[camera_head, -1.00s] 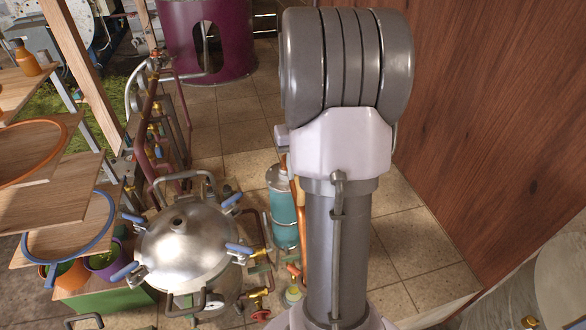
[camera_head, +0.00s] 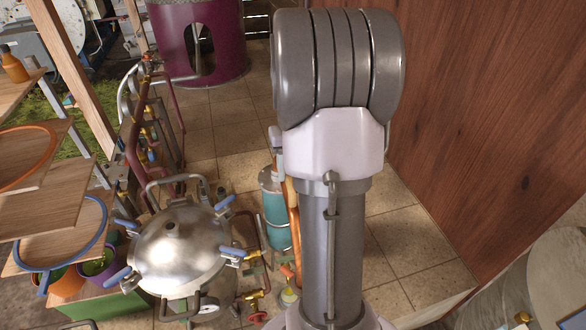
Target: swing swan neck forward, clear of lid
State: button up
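The domed steel lid (camera_head: 178,252) sits on a round pot at the lower left. It has a small dark opening on top and blue-handled clamps (camera_head: 238,253) around its rim. Nothing covers the opening from this viewpoint. I cannot pick out the swan neck for certain. A copper-coloured pipe (camera_head: 294,222) stands beside a teal cylinder (camera_head: 275,215), right of the lid, and is partly hidden by my arm. A bent grey tube (camera_head: 178,179) arches at the lid's back edge. My gripper is not in view; only my thick upright arm shows.
A wooden wall (camera_head: 480,110) stands close on the right. Wooden shelves with an orange hoop (camera_head: 50,150) and a blue hoop (camera_head: 104,232) are at the left. Pipes and valves (camera_head: 150,135) stand behind the lid. A purple drum (camera_head: 232,70) is at the back. Tiled floor lies between.

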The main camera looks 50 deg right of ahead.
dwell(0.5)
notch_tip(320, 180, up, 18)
jog(key=p, duration=0.1)
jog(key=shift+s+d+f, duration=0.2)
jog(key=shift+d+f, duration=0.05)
